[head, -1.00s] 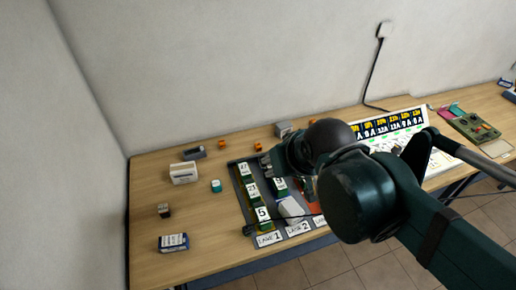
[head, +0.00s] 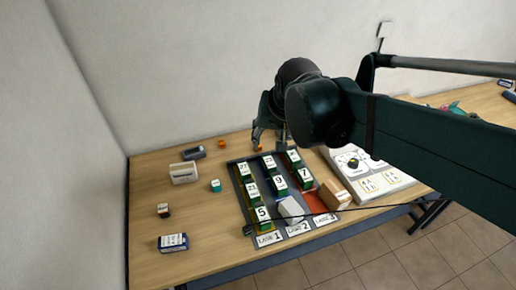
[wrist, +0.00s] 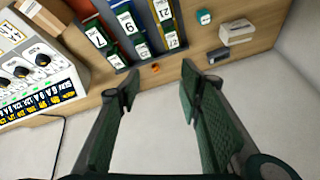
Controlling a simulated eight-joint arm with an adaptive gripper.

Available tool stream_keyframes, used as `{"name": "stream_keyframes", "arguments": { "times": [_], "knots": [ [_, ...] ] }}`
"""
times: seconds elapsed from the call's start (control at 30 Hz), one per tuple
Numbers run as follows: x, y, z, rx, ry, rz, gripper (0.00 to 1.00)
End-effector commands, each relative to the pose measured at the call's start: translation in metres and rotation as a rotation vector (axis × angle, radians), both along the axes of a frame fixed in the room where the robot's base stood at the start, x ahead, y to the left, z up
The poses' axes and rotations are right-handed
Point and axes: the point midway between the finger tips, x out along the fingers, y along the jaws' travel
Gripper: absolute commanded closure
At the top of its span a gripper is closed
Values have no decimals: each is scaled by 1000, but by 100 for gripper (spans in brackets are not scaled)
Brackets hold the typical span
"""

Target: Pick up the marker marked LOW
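Small orange pieces lie at the back of the table, one (head: 221,143) behind the tray and left of my gripper, another (head: 258,148) close to my fingertips. They may be markers, but I cannot read LOW on any of them. My gripper (head: 270,139) is above the back edge of the tray, pointing down. In the wrist view my gripper (wrist: 158,78) has its fingers wide apart with nothing between them. One orange piece (wrist: 155,68) shows beyond the gap, on the table near the tray's end. I cannot tell its exact distance.
A dark lane tray (head: 240,205) holds several numbered green blocks and a grey-white piece. A brown box (head: 335,195) and white panel (head: 392,179) stand to the right. A white box (head: 184,173), a dark block (head: 194,153) and a teal block (head: 215,185) stand left. The wall is close behind.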

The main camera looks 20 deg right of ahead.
Motion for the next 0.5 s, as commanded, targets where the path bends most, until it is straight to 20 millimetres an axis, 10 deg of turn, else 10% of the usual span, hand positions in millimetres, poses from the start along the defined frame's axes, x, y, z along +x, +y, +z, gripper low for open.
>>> {"name": "stream_keyframes", "arguments": {
  "times": [0.5],
  "knots": [
    [72, -11, -18, 95, 97, -225, 63]
  ]
}}
